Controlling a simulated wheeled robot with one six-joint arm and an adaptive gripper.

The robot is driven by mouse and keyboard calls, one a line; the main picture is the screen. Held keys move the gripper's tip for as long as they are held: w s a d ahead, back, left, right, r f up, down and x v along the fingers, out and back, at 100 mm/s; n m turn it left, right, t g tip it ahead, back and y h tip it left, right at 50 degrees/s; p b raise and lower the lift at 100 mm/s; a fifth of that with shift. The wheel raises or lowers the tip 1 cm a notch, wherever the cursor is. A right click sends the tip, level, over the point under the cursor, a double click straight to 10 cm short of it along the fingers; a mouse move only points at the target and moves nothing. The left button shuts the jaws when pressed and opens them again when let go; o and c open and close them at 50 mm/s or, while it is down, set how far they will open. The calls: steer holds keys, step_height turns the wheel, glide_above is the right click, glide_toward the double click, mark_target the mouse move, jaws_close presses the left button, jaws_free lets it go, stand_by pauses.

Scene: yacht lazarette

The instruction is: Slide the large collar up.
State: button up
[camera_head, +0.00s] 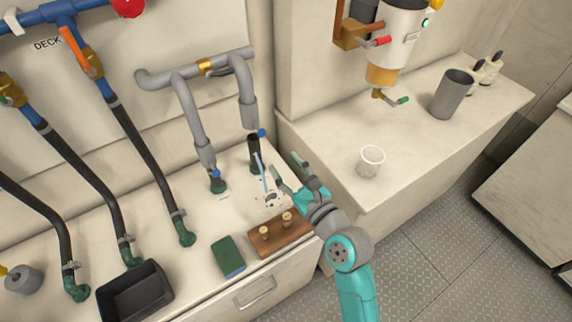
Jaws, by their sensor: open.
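A grey pipe (190,110) on the wall has two legs, each ending in a grey collar. The right collar (249,112) looks the wider one; a dark upright stub (254,152) stands below it with a blue piece (262,132) at its top. The left collar (205,153) sits just above a short dark stub (217,184) with a blue piece on it. My gripper (284,167) is open and empty, low over the counter, to the right of and below the right collar. It is apart from both collars.
A wooden block with two pegs (279,236), a green pad (228,257) and a black tray (136,292) lie along the counter front. A white cup (370,161) and a grey cup (452,94) stand on the raised right counter. Black hoses (145,155) fill the left.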

mark_target(263, 134)
steer(key=w+a+n, duration=0.2)
steer(key=w+n, duration=0.1)
steer(key=n, duration=0.7)
steer(key=w+a+n, duration=0.2)
steer(key=w+n, duration=0.1)
steer(key=n, duration=0.8)
steer(key=w+a+r+n, duration=0.1)
steer(key=w+n, duration=0.3)
steer(key=n, duration=0.6)
steer(key=shift+a+n, duration=0.3)
steer(key=shift+a, duration=0.6)
steer(key=shift+c, duration=0.3)
jaws_close()
